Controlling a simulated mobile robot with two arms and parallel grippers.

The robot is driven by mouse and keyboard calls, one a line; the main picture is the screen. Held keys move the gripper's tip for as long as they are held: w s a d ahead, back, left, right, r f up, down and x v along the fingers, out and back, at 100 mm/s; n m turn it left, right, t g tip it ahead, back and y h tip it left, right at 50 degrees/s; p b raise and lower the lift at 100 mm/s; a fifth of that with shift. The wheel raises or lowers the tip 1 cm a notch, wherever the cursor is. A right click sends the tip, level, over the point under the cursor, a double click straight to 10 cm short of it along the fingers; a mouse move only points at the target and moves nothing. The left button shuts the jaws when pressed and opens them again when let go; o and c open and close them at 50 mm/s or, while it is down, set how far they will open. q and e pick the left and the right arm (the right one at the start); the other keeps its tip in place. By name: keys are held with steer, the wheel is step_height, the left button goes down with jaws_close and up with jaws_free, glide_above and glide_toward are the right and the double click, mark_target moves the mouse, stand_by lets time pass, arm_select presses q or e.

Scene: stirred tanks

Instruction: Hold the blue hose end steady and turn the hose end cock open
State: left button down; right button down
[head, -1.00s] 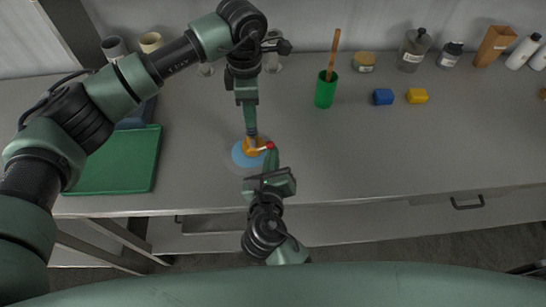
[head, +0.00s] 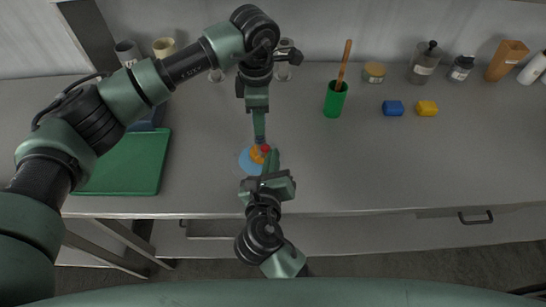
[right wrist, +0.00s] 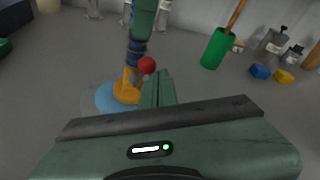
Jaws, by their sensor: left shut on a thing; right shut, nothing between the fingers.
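The blue hose end (right wrist: 137,51) shows as a dark blue piece in the right wrist view. My left gripper (head: 259,141) comes down from above and is shut on it. The orange cock (right wrist: 126,88) is just below, also in the head view (head: 256,156). Its red knob (right wrist: 146,65) sits at the upper right of the orange part, and also shows in the head view (head: 265,149). My right gripper (right wrist: 158,88) is shut and empty, its fingers close to the knob; I cannot tell whether they touch. Its fingers and my left gripper hide part of the cock.
A light blue disc (head: 247,163) lies on the grey bench under the cock. A green cup (head: 334,101) holding a brown stick, blue (head: 393,108) and yellow (head: 427,108) blocks stand to the right. A green mat (head: 122,165) lies left. The bench's right front is clear.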

steer(key=shift+r, duration=0.7)
steer(key=shift+s, duration=0.1)
steer(key=s+a, duration=0.3)
steer(key=s, duration=0.6)
steer(key=shift+s+a+r, duration=0.15)
steer(key=shift+r, duration=0.15)
